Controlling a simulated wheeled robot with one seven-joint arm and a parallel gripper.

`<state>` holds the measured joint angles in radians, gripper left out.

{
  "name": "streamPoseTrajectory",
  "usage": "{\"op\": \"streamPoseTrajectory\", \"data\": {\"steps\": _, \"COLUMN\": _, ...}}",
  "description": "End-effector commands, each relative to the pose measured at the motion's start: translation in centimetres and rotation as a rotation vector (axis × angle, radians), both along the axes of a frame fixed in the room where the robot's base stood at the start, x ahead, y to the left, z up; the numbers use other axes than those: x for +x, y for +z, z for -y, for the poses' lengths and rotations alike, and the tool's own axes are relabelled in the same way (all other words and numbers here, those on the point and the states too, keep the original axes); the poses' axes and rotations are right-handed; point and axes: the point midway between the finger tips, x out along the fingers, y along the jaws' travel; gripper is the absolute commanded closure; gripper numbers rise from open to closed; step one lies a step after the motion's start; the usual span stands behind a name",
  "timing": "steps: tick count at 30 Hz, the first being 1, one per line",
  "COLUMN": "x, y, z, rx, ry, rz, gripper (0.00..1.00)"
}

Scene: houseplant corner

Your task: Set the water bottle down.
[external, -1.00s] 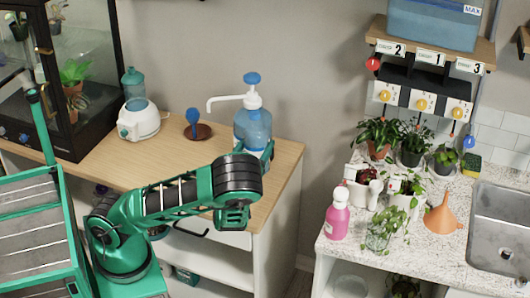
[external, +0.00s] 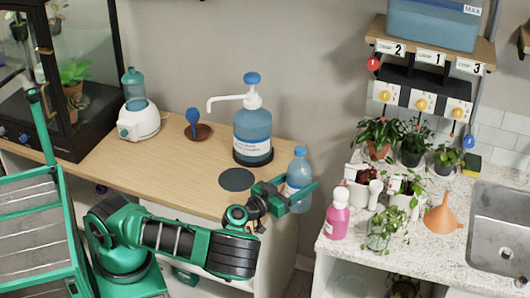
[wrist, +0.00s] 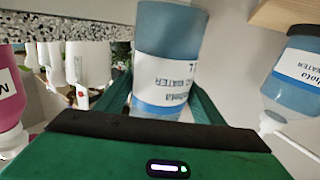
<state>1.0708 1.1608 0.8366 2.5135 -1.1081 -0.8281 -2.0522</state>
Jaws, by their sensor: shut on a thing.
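My gripper (external: 300,188) is shut on the water bottle (external: 298,168), a clear blue bottle with a white label. The bottle is upright in the external view, near the right end of the wooden table (external: 180,181). Whether it is over the tabletop or the gap beyond is hard to tell; its lower part is partly hidden by the fingers. In the wrist view the bottle (wrist: 168,50) stands between the green fingers, its label upside down. A dark round mat (external: 237,179) lies bare on the table, left of my gripper.
A blue pump dispenser (external: 253,128) stands behind the mat. A white humidifier (external: 138,122) and a blue-handled tool (external: 193,120) are farther left. The speckled counter (external: 345,240) at right holds a pink bottle (external: 337,215), plants and an orange funnel (external: 442,215).

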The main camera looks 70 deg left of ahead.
Motion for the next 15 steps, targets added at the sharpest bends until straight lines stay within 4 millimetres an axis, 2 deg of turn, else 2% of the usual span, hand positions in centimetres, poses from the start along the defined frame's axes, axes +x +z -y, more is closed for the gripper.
{"op": "streamPoseTrajectory", "data": {"steps": 7, "x": 0.0, "y": 1.2, "z": -0.1, "rx": -0.001, "ry": 0.003, "rz": 0.005, "gripper": 0.96}}
{"op": "streamPoseTrajectory", "data": {"steps": 15, "x": 0.0, "y": 4.3, "z": -0.1, "rx": -0.006, "ry": 0.003, "rz": 0.007, "gripper": 0.96}}
